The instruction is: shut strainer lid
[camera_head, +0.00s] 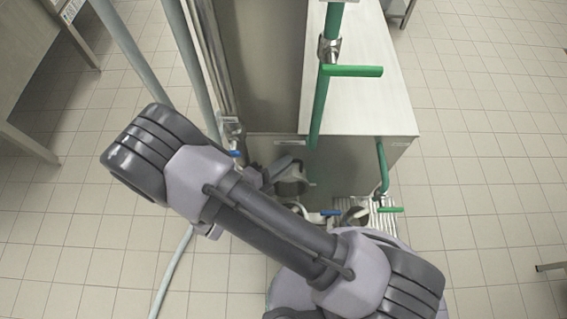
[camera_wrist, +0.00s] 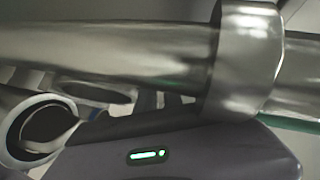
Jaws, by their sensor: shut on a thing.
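My gripper's dark housing (camera_wrist: 215,150), with a green light, fills the bottom of the wrist view. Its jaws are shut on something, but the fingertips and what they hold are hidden. A round grey metal fitting (camera_head: 291,186), perhaps the strainer, shows in the head view below the cabinet front, partly behind my arm. I cannot make out the strainer lid for sure or tell its angle. In the wrist view, an open round end with a pale rim (camera_wrist: 40,128) is at the left, beside the housing.
A thick metal pipe (camera_wrist: 110,50) with a wide collar (camera_wrist: 243,60) crosses close above my gripper. Green pipes (camera_head: 319,105) with a green lever (camera_head: 352,71) stand before the white-topped cabinet (camera_head: 365,105). A blue handle (camera_head: 330,212) is low down.

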